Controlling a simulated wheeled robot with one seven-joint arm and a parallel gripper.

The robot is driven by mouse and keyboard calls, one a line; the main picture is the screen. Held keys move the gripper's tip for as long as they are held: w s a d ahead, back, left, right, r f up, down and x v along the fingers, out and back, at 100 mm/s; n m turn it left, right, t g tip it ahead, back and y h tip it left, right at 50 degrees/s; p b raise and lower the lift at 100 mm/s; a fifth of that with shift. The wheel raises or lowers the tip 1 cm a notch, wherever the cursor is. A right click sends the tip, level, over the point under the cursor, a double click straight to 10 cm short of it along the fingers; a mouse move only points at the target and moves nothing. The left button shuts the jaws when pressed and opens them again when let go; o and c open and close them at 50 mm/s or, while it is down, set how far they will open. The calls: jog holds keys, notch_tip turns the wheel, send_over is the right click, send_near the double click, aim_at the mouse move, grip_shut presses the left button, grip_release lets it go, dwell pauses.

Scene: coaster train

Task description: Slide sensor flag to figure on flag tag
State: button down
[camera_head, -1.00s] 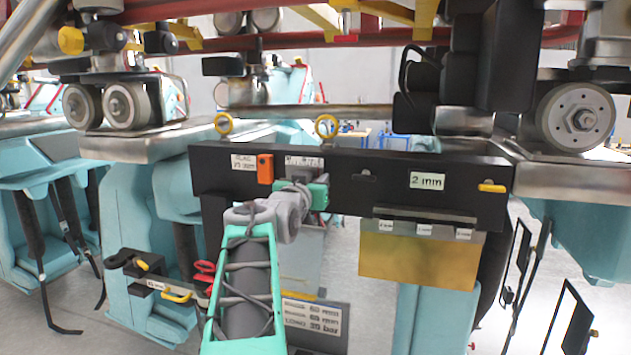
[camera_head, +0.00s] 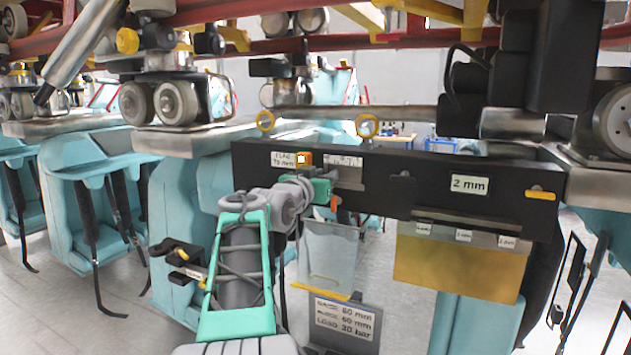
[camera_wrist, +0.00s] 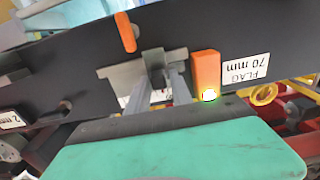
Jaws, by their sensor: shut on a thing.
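A long black beam (camera_head: 400,190) carries a white tag (camera_head: 284,160) reading "FLAG 70 mm", also readable upside down in the wrist view (camera_wrist: 245,70). Beside it is an orange block (camera_head: 303,158) with a bright lit spot, also in the wrist view (camera_wrist: 206,72). A white scale strip (camera_head: 343,161) lies right of it; its markings are too small to read. The grey metal sensor flag (camera_wrist: 115,74) lies along the beam, with a raised dark tab. My gripper (camera_wrist: 163,88) is shut on this tab, just beside the orange block. My gripper also shows in the head view (camera_head: 318,189).
An orange strip (camera_wrist: 124,32) sits beside the flag. A dark sign (camera_head: 343,318) stands below. Teal seats (camera_head: 85,205) fill the left; wheels hang above.

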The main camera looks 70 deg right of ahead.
jog(key=shift+s, duration=0.15)
jog(key=c, duration=1.3)
grip_release()
jog(key=a+b, duration=0.2)
jog(key=a, duration=0.5)
jog(key=shift+a+b, duration=0.35)
jog(key=shift+a, duration=0.05)
